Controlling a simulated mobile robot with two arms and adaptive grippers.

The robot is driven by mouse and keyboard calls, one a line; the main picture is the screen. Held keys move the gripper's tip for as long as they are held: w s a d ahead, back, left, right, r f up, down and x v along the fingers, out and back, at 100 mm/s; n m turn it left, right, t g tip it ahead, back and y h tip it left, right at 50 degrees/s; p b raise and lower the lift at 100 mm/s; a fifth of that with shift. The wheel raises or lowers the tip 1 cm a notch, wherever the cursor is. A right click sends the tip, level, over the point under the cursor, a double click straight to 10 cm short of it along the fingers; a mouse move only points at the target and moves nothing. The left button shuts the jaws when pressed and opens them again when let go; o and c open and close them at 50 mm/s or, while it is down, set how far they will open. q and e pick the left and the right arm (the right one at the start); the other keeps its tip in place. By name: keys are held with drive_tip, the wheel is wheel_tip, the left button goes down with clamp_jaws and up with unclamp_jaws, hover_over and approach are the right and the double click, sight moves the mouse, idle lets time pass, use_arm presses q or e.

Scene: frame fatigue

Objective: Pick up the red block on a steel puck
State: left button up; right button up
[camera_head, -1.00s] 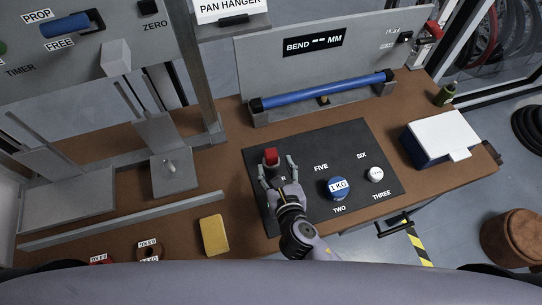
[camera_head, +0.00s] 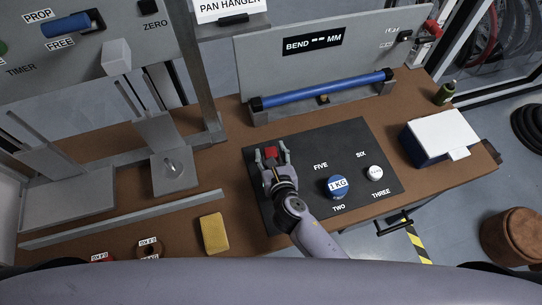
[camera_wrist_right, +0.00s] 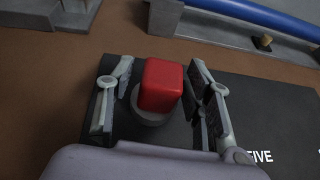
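The red block (camera_head: 271,152) stands on a grey steel puck at the upper left of the black mat (camera_head: 350,141). In the right wrist view the red block (camera_wrist_right: 161,85) sits on the round steel puck (camera_wrist_right: 150,117), between the fingers. My right gripper (camera_head: 271,154) is open around the block, one finger on each side. In the right wrist view a gap shows between the block and both fingers of the right gripper (camera_wrist_right: 163,92). In the head view the puck is hidden by the gripper. My left gripper is not in view.
A blue 1 KG weight (camera_head: 337,186) and a small white-topped weight (camera_head: 374,173) stand on the mat to the right. A blue bar (camera_head: 322,90) lies behind it. A yellow block (camera_head: 214,233) lies at the front left. A blue box with white lid (camera_head: 440,139) stands right.

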clamp_jaws()
idle(0.3)
idle(0.3)
